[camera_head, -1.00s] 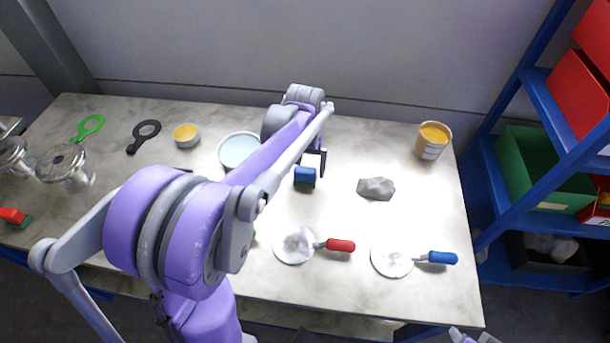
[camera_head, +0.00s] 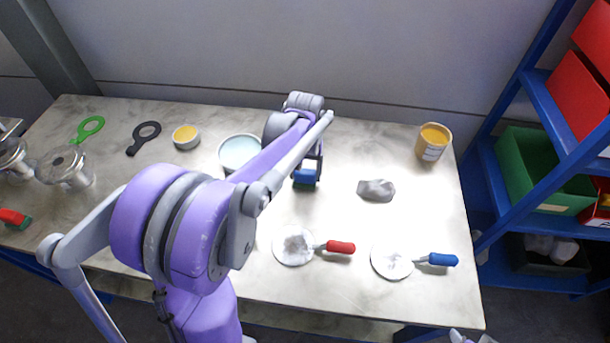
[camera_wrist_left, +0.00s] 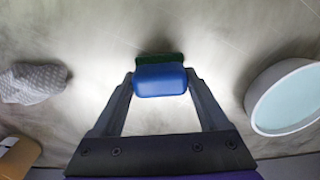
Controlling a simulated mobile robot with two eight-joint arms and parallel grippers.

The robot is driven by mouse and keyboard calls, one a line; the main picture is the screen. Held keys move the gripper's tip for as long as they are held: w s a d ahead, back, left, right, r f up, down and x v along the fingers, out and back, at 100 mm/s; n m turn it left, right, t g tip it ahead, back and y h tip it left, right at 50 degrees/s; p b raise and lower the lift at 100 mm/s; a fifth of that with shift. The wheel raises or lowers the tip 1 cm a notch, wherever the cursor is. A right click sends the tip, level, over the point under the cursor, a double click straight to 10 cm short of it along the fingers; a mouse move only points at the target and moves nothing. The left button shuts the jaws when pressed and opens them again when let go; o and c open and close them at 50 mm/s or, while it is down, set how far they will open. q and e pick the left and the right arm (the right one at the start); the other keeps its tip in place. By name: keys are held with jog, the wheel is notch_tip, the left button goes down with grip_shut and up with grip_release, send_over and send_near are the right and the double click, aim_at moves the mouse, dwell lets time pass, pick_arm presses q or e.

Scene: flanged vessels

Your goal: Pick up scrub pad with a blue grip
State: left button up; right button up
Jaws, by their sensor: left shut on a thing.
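The scrub pad with a blue grip (camera_head: 304,177) is on the table near the middle, and only part of it shows past my left gripper. In the left wrist view its blue grip (camera_wrist_left: 161,80) sits between the two fingertips, with a dark green pad edge behind it. My left gripper (camera_head: 308,172) is shut on the blue grip; its fingers touch both ends in the left wrist view (camera_wrist_left: 160,84). I cannot tell whether the pad is clear of the table. My right gripper's fingers do not show clearly; only a small part of that arm is at the bottom edge.
A bowl of pale liquid (camera_head: 240,153) stands just left of the gripper. A grey crumpled cloth (camera_head: 376,190) lies to the right. Two white discs with a red-handled brush (camera_head: 340,247) and a blue-handled brush (camera_head: 442,259) lie in front. A yellow tub (camera_head: 432,142) stands at back right.

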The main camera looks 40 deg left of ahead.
aim_at(304, 172)
pick_arm(q)
notch_tip(304, 172, up, 10)
jog(key=shift+r, duration=0.1)
jog(key=o, duration=0.8)
jog(key=c, duration=0.6)
jog(key=shift+s, duration=0.1)
